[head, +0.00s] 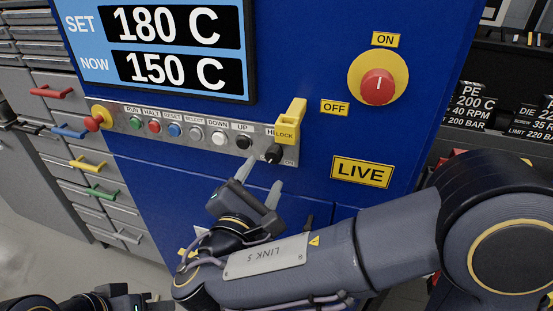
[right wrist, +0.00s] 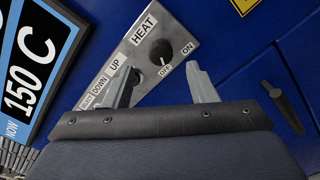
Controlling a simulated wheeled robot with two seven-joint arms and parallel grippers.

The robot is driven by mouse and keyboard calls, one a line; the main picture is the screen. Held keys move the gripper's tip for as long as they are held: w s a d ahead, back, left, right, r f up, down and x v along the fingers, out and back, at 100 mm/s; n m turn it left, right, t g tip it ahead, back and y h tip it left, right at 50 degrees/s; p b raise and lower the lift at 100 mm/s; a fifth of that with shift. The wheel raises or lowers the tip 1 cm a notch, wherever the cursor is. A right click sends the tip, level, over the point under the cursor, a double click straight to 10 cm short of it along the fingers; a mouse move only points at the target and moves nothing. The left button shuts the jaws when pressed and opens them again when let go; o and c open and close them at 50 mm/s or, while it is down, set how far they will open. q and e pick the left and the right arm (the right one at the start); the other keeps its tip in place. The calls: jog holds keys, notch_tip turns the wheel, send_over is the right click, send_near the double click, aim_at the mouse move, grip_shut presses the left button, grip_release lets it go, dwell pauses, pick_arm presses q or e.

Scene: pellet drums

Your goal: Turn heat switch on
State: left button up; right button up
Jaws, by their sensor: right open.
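The heat switch is a round black knob (head: 273,154) at the right end of the grey button strip, under a yellow LOCK piece (head: 291,122) that hides part of its label in the head view. In the right wrist view the knob (right wrist: 161,52) stands between the OFF and ON marks, and its pale mark seems to point to OFF. My right gripper (head: 258,178) is open just below the knob; its fingers (right wrist: 163,72) lie either side of it, apparently short of it. A dark part of my left arm shows at the bottom left; its fingers cannot be made out.
The strip (head: 208,132) carries several buttons and a red knob on yellow (head: 97,118) at its left end. A red rotary switch (head: 377,86) is at upper right. The display (head: 165,45) reads SET 180 C, NOW 150 C. A dark handle (right wrist: 283,105) sticks out nearby.

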aim_at(272, 159)
jog(key=p+x, duration=0.1)
jog(key=x, duration=0.5)
jog(key=c, duration=1)
jog(key=shift+n, duration=0.4)
jog(key=n+p, duration=0.3)
jog(key=n, duration=0.1)
jog(key=shift+a+r+n, duration=0.1)
jog(key=shift+r+n, duration=0.05)
jog(key=shift+n, duration=0.15)
jog(key=n+p, duration=0.2)
jog(key=n, duration=0.1)
jog(key=shift+n, duration=0.3)
jog(key=shift+n+p, duration=1.35)
jog(key=shift+n, duration=0.15)
jog(key=shift+f, duration=0.25)
